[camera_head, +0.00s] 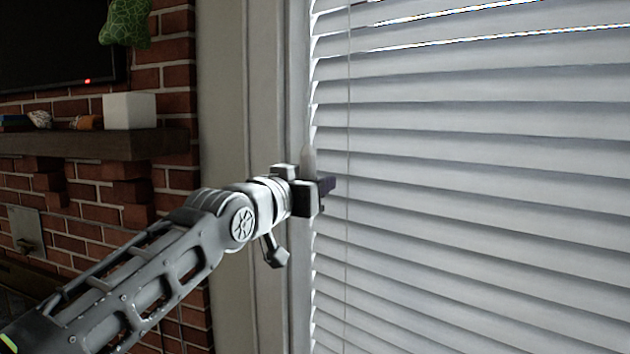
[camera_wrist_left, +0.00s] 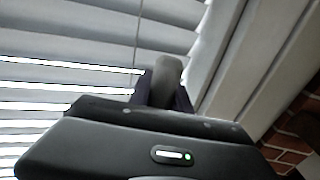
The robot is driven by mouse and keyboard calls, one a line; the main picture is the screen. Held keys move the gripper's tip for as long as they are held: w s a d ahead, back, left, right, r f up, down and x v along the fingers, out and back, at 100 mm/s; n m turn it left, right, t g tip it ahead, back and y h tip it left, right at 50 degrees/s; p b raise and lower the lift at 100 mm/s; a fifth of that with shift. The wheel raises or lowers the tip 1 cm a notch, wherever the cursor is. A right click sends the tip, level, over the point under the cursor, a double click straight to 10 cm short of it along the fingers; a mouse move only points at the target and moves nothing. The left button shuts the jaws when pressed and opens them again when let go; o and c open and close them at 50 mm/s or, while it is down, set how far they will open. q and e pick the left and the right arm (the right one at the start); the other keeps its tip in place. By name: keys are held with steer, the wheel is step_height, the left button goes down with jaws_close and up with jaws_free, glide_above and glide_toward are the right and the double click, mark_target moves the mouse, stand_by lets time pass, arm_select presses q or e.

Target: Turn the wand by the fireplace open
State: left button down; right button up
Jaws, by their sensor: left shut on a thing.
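The wand (camera_head: 308,160) is a pale, slim piece at the left edge of the white window blind (camera_head: 480,150). My left gripper (camera_head: 322,190) reaches in from the left and is shut on the wand, whose tip shows above the fingers. In the left wrist view the wand (camera_wrist_left: 167,72) shows as a grey rounded end between the dark fingers of my left gripper (camera_wrist_left: 165,95). The rest of the wand is hidden by the gripper. The blind's slats are tilted, with bright gaps near the top. My right gripper is in neither view.
A pale window frame (camera_head: 265,80) stands just left of the blind, close to my left gripper. A brick fireplace wall (camera_head: 175,75) with a dark mantel (camera_head: 90,145) is at the left. A white box (camera_head: 130,110) stands on the mantel. A thin cord (camera_head: 348,110) hangs before the slats.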

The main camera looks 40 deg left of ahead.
arm_select(q)
steer(key=shift+s+d+m+g+h+p, duration=0.15)
steer(key=shift+d+m+g+h+p, duration=0.6)
steer(key=shift+m+h, duration=1.7)
steer(key=shift+s+d+m+g+h+p, duration=0.2)
steer(key=shift+m+g+h+p, duration=1.25)
steer(key=shift+h, duration=1.75)
steer(key=shift+s+d+m+g+h+p, duration=0.15)
steer(key=shift+d+m+g+h+p, duration=0.55)
steer(key=shift+m+h, duration=1.8)
steer(key=shift+a+h, duration=0.2)
steer(key=shift+h, duration=0.35)
steer(key=c, duration=1.2)
jaws_free()
steer(key=shift+f+n+y, duration=0.1)
steer(key=shift+n+y, duration=0.2)
steer(key=shift+n, duration=0.2)
